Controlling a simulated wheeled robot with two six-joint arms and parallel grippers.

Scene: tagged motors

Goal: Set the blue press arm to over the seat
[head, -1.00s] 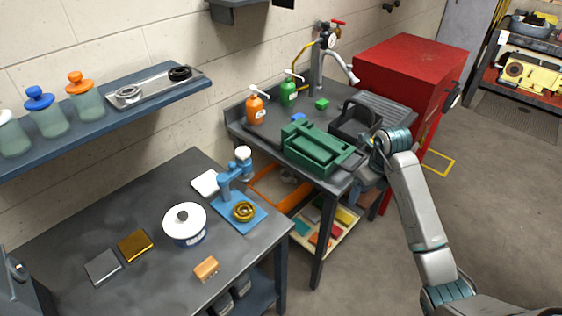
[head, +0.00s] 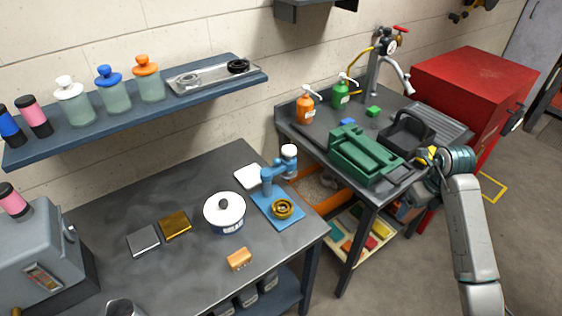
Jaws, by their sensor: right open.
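The press stands on the near workbench, with a blue base plate (head: 263,203) and a blue press arm (head: 276,168) on a short post. A white knob (head: 289,151) tops the arm's outer end. The seat (head: 282,209), a brass-coloured ring, sits at the plate's front right. My right gripper (head: 428,162) is beside the far bench, well right of the press, and open. Its fingers are partly hidden. My left gripper is out of view.
A white lidded pot (head: 225,213) stands just left of the press, with a white pad (head: 249,177) behind. An orange block (head: 239,260) lies in front. A green fixture (head: 363,157) and black carrier (head: 406,134) occupy the far bench. A shelf (head: 135,113) overhangs the back.

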